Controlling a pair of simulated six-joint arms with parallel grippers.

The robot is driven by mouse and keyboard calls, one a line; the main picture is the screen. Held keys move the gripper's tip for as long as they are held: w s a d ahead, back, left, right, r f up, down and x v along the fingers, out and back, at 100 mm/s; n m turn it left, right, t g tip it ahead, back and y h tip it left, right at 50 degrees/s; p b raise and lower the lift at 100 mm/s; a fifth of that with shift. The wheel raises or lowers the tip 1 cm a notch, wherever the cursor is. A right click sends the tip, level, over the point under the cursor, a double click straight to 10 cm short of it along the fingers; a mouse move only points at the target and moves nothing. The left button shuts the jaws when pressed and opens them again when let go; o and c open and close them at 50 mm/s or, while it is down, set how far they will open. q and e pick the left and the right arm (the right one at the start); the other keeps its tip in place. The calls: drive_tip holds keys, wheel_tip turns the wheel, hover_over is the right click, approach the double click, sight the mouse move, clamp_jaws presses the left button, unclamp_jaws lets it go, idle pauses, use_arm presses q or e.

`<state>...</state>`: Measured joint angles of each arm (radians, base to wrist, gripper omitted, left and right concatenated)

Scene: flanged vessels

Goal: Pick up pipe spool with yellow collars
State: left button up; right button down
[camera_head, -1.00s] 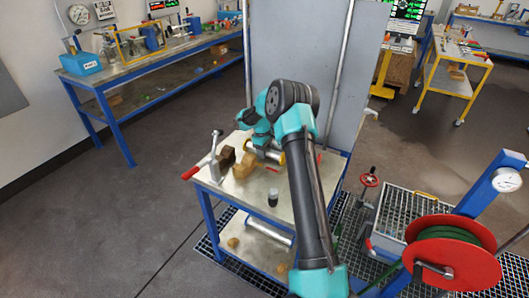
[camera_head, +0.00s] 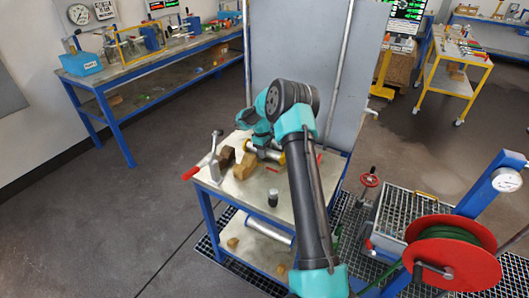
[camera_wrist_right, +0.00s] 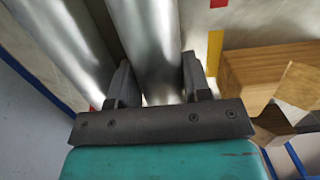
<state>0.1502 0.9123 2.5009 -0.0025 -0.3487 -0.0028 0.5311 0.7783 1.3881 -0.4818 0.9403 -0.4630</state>
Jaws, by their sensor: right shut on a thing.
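The pipe spool (camera_head: 263,152) is a silvery tube with yellow collars over the small blue-legged table, partly hidden by my right arm. My right gripper (camera_head: 262,143) is at its middle, reaching from behind. In the right wrist view a shiny metal tube (camera_wrist_right: 151,45) runs between the two dark fingers of my right gripper (camera_wrist_right: 154,80), which are shut on it. A second metal tube (camera_wrist_right: 65,40) lies to its left. I cannot tell whether the spool touches the table. My left gripper is not in view.
A dark block (camera_head: 227,157) and wooden block (camera_head: 245,166) sit left of the spool. A red-handled clamp (camera_head: 213,160) stands at the table's left edge. A small dark-topped jar (camera_head: 273,198) stands in front. A grey panel (camera_head: 300,50) rises behind; a red hose reel (camera_head: 452,255) stands right.

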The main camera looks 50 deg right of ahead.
drive_tip(key=shift+r, duration=0.1)
wheel_tip(320, 180, up, 10)
drive_tip(key=shift+f, duration=0.1)
idle(0.5)
idle(0.4)
